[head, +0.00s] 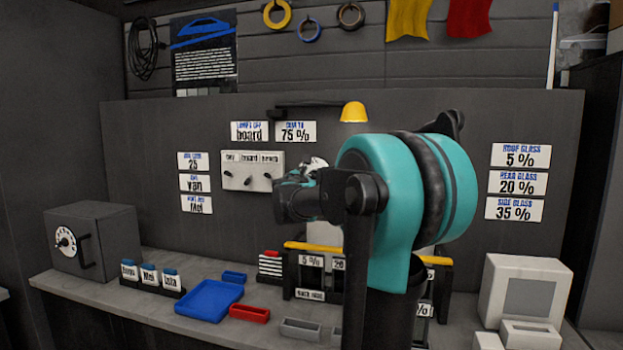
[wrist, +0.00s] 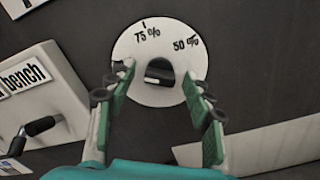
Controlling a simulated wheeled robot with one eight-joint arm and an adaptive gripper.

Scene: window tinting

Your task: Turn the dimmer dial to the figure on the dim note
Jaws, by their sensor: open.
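The dim note (head: 295,131) on the back wall reads 75 %. The dimmer dial (wrist: 182,97) is a white disc on the dark wall, with 75 % at its top and 50 % at its upper right in the wrist view. A short black tick stands above the 75 %. Its black knob (wrist: 159,72) has a pale mark on its lower part; which figure it points to I cannot tell. My gripper (wrist: 157,80) is open, a finger on either side of the knob, with gaps showing. In the head view the dial (head: 315,164) is mostly hidden behind my gripper.
A white switch panel (head: 252,171) with small levers is just left of the dial; its bench lever (wrist: 40,125) shows in the wrist view. A yellow lamp (head: 353,112) hangs above. The bench below holds a blue tray (head: 208,300) and a rack.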

